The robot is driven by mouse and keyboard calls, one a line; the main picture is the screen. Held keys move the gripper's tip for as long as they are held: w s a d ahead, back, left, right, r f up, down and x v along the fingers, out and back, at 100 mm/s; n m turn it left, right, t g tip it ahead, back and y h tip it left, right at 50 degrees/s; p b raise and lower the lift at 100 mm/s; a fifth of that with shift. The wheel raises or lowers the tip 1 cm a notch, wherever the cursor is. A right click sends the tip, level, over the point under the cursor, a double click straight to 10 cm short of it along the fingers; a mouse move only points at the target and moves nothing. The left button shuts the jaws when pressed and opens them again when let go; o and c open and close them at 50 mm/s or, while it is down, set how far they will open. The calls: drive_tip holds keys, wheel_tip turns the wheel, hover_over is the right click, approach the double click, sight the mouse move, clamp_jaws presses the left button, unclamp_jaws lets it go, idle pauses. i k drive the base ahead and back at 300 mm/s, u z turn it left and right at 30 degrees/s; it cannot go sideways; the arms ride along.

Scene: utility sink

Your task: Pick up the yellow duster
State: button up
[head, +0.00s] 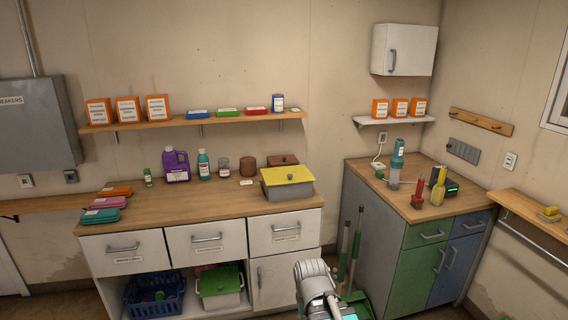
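A yellow upright item (438,188), narrow at the top and wider below, stands on the wooden top of the green and blue cabinet at the right; it looks like the yellow duster, though it is small here. A smaller yellow object (550,213) lies on the wall shelf at the far right; I cannot tell what it is. A grey and white part of my arm shows at the bottom centre, well in front of and below the counters. My gripper's fingers are not visible.
Long-handled tools (349,245) stand in the gap between the counters. The right cabinet's front top (400,205) has clear room.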

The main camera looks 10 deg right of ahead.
sight(437, 198)
drive_tip(key=u, duration=0.05)
drive_tip(key=i, duration=0.55)
drive_tip(key=z, duration=1.4)
drive_tip(key=k, duration=0.65)
drive_tip(key=z, duration=0.05)
drive_tip(key=i, duration=0.1)
drive_tip(key=u, duration=0.1)
